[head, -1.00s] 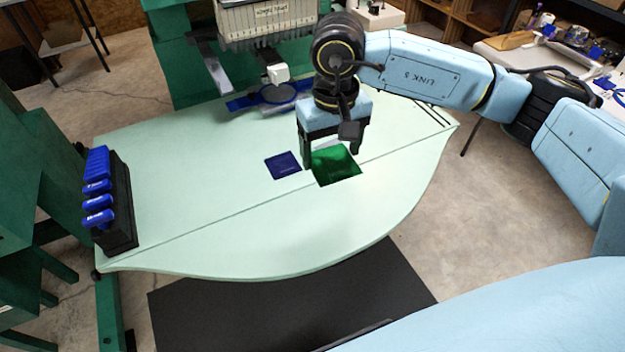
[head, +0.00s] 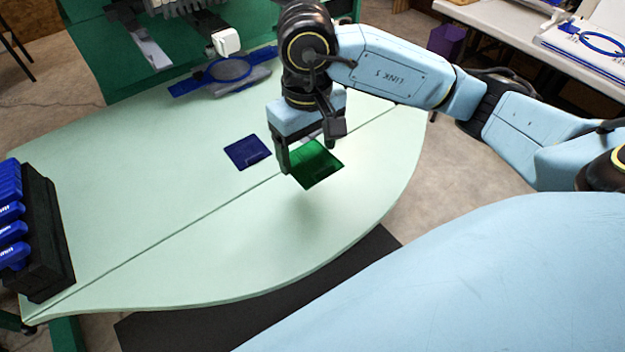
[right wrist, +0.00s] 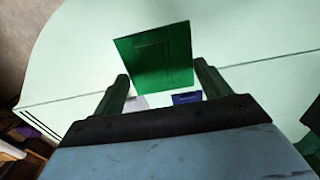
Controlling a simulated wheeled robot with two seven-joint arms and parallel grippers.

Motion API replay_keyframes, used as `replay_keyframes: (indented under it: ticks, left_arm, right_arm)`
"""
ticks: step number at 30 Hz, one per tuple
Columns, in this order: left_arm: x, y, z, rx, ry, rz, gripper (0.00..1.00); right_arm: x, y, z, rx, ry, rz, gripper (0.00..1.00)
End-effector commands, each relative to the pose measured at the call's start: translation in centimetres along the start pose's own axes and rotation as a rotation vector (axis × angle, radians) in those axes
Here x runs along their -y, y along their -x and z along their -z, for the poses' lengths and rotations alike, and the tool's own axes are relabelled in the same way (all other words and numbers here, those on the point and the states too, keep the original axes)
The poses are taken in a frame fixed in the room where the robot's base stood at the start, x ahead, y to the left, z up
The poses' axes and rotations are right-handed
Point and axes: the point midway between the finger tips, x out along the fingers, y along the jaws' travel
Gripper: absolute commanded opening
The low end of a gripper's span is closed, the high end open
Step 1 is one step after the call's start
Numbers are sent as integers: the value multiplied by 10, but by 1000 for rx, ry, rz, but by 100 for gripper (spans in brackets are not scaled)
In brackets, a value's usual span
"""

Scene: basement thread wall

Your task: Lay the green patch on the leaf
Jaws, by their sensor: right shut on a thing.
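The green patch (head: 317,168) is a thin dark green square held by my right gripper (head: 304,158). It hangs tilted over the pale green leaf (head: 270,240), the curved near part of the table top in front of the seam. A soft shadow lies on the leaf below it, so it seems clear of the surface. In the right wrist view the patch (right wrist: 153,55) sticks out past the fingertips. The exact grip contact is hard to see. My left gripper is not in view.
A dark blue patch (head: 248,152) lies flat behind the seam. A black rack of blue spools (head: 40,240) stands at the left end. A blue hoop (head: 229,68) and the machine's white head (head: 226,41) are at the back. The leaf's front is bare.

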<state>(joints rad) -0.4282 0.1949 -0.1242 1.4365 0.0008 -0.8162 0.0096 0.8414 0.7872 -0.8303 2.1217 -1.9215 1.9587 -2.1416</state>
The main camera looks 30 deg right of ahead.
Motion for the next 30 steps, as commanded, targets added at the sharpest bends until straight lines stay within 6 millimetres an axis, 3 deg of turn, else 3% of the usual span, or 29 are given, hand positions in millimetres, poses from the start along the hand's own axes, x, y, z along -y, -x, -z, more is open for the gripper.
replay_keyframes:
  ticks: [8,21,30]
  left_arm:
    - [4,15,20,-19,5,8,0]
    - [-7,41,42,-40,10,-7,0]
    - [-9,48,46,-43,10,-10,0]
  right_arm:
    - [-1,-38,-4,3,2,0,55]
    - [-1,-96,-4,2,1,1,55]
    - [-2,-105,-3,-2,2,-1,55]
